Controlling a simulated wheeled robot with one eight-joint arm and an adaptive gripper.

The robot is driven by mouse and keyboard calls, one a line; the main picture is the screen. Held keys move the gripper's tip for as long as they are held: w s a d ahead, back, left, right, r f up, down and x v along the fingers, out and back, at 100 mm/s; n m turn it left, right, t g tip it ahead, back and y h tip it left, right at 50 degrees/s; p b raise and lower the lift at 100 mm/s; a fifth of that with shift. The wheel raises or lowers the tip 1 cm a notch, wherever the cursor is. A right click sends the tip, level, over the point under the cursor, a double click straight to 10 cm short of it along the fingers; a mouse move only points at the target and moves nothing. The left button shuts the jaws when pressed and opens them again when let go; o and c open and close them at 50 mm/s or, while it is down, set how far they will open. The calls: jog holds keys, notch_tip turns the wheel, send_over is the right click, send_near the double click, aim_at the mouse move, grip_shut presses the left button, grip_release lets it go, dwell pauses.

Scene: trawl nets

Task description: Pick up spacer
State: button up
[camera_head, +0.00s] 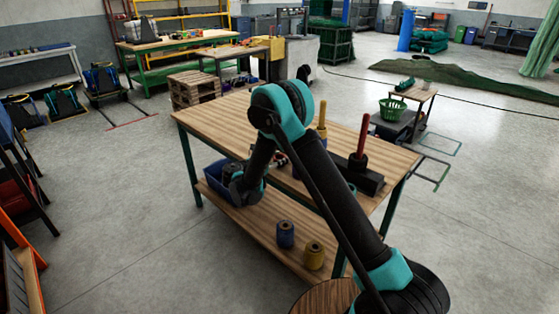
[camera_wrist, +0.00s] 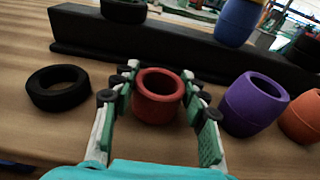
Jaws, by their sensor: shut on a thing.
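A red hollow spacer (camera_wrist: 157,108) stands upright on the wooden table top (camera_wrist: 25,130) in the middle of the wrist view. My gripper (camera_wrist: 160,84) is shut on it, with one finger on each side. A purple spacer (camera_wrist: 253,106) lies just right of the right finger, with an orange spacer (camera_wrist: 303,119) beyond it. A black ring (camera_wrist: 58,94) lies flat on the left. In the head view my arm hides much of the table, and I cannot make out the red spacer there.
A long black base (camera_wrist: 180,45) runs behind the spacers; a blue spacer (camera_wrist: 237,22) and a black ring (camera_wrist: 124,12) are on it. In the head view, a red peg (camera_head: 362,138) and a yellow peg (camera_head: 322,120) rise there. The lower shelf holds blue (camera_head: 286,234) and yellow (camera_head: 314,255) spools.

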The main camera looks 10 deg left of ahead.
notch_tip(320, 180, up, 20)
dwell(0.4)
jog(key=shift+f, duration=0.15)
dwell(0.4)
